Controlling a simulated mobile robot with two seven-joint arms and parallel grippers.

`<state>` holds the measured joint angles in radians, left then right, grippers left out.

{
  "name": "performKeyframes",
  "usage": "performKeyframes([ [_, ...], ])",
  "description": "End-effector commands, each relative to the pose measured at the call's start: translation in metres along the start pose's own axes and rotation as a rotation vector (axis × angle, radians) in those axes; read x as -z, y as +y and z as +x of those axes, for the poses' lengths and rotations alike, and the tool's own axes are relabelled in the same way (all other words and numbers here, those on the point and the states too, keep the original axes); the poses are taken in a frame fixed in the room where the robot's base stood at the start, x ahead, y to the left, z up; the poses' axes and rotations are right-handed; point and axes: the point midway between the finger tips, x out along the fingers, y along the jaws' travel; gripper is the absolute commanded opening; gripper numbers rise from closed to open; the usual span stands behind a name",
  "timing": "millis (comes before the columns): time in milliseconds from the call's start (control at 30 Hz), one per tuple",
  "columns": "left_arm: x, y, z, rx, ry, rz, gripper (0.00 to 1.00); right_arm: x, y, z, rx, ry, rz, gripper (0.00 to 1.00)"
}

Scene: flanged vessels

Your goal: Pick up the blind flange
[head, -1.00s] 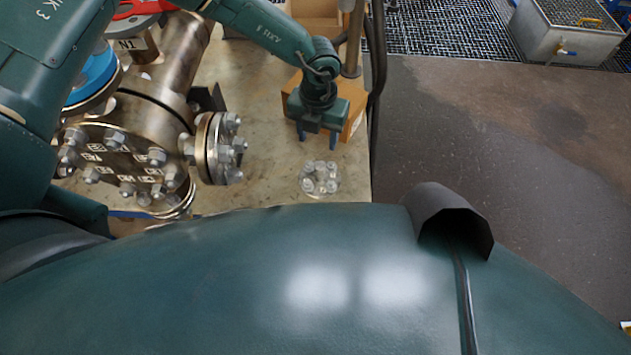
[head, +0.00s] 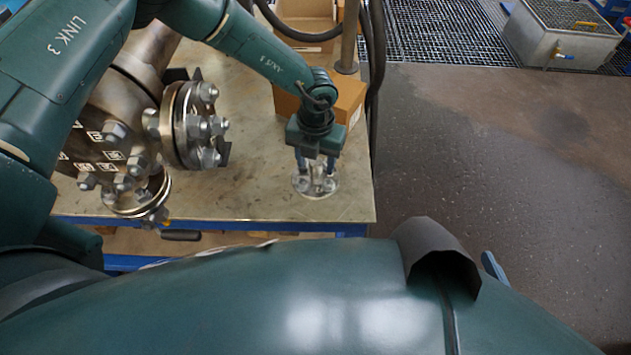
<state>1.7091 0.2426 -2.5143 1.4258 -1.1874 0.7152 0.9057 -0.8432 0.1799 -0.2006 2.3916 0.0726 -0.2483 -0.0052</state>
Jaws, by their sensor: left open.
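A small round grey flange (head: 302,187) with several bolts or nuts standing on it lies flat on the table near its front right corner; it looks like the blind flange. My left gripper (head: 315,168) points down over it, fingers apart, one on each side of the middle bolts. The fingers hide part of the flange. Whether they touch it, I cannot tell. My right gripper is not in view.
The flanged metal vessel (head: 100,133) stands on the table (head: 245,185) to the left, its bolted side flange (head: 188,125) nearest. A cardboard box (head: 350,98) is behind my gripper. Dark hoses (head: 377,75) run by a post. Table between vessel and flange is clear.

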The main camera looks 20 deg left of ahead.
Motion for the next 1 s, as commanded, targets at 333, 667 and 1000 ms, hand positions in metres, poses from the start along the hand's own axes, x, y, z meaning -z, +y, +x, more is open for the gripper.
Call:
performKeyframes([
  [333, -0.0001, 0.0000, 0.0020, 0.000, 0.000, 0.000, 0.47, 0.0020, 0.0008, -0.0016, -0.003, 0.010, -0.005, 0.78],
  [667, 0.0000, 0.0001, 0.0021, 0.000, 0.000, -0.001, 0.20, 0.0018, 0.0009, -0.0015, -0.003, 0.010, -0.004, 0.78],
  [1000, -0.0017, -0.0005, 0.0000, 0.002, -0.004, -0.001, 0.00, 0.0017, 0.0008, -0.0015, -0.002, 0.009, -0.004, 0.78],
])
